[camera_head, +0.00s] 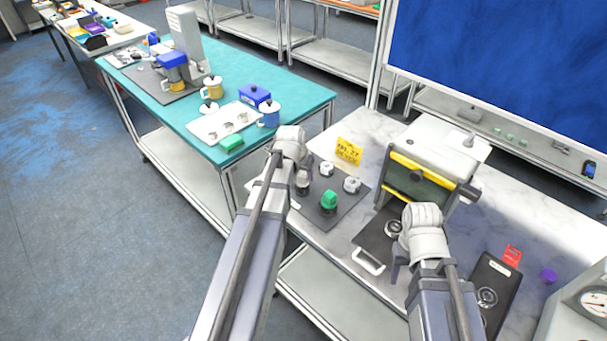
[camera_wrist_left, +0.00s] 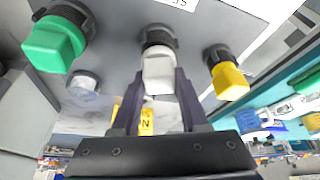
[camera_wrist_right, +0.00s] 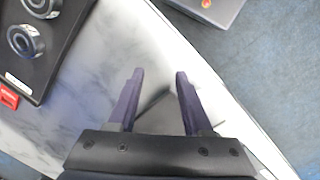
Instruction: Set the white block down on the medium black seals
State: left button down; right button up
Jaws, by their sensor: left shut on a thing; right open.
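In the left wrist view, the white block (camera_wrist_left: 158,74) is between the fingers of my left gripper (camera_wrist_left: 155,85). One end of it meets a stack of black seals (camera_wrist_left: 158,38); whether it bears on them I cannot tell. A green block (camera_wrist_left: 52,42) on black seals is on one side, a yellow block (camera_wrist_left: 229,82) on black seals on the other. In the head view my left gripper (camera_head: 301,184) is over the dark mat (camera_head: 318,221), partly hiding the held block. My right gripper (camera_wrist_right: 155,105) is open and empty.
The green block (camera_head: 329,201) and two pale metallic parts (camera_head: 327,169) (camera_head: 352,185) stand close by on the mat. A yellow sign (camera_head: 349,151) is behind. A machine with a yellow bar (camera_head: 422,172) stands right. A black tray with metal rings (camera_head: 488,297) lies further right.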

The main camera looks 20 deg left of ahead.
pick_arm(q)
jog(key=shift+f+b, duration=0.35)
pick_arm(e)
jog(key=shift+f, duration=0.35)
pick_arm(q)
jog(key=shift+c, duration=0.2)
grip_release()
jog(key=shift+r, duration=0.2)
pick_arm(e)
jog(key=shift+r, duration=0.2)
pick_arm(q)
notch_tip(320, 180, up, 7)
jog(key=p, duration=0.7)
jog(key=shift+r+p, duration=0.2)
jog(key=shift+p, duration=0.2)
pick_arm(e)
notch_tip(320, 180, up, 7)
pick_arm(q)
jog(key=shift+f, duration=0.1)
pick_arm(e)
jog(key=shift+r, duration=0.1)
